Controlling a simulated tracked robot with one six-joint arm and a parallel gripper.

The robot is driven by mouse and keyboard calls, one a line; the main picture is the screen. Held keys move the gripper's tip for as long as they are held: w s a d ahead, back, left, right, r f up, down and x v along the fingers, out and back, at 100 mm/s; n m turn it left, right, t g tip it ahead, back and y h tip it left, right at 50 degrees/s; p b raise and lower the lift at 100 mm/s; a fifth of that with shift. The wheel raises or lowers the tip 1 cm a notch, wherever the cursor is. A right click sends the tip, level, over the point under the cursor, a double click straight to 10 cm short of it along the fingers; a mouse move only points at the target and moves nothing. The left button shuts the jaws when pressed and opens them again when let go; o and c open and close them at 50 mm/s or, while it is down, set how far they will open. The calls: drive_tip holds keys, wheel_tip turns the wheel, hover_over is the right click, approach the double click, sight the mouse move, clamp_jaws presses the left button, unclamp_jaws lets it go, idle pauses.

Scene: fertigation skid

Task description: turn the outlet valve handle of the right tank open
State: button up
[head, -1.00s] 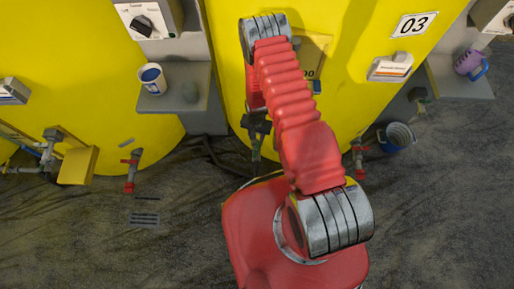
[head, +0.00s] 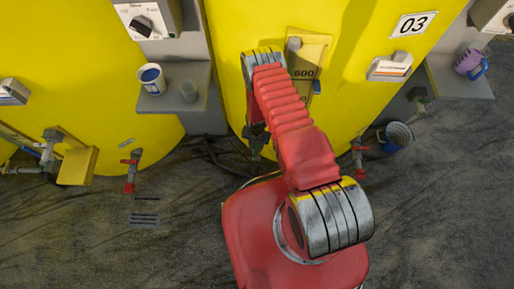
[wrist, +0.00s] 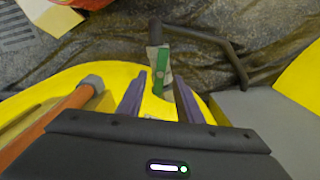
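The right yellow tank (head: 350,100), marked 03, stands behind my arm in the head view. My gripper (wrist: 161,78) is open, with two dark purple fingers pointing at the yellow tank wall in the wrist view. A green and grey fitting (wrist: 161,66) with a dark upright end shows between and just beyond the fingertips, apart from them as far as I can tell. A dark bent bar (wrist: 214,40) runs right from it. I cannot tell for sure whether this is the outlet valve handle. In the head view my gripper (head: 257,140) is low by the tank front, mostly hidden.
A grey shelf holds a white cup (head: 151,77). A bucket (head: 397,136) stands at the right. In the wrist view an orange bar (wrist: 60,115) with a grey end is close at the left.

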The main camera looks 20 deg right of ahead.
sight(256, 151)
drive_tip(key=shift+f, duration=1.55)
drive_tip(key=shift+c, duration=0.6)
clamp_jaws()
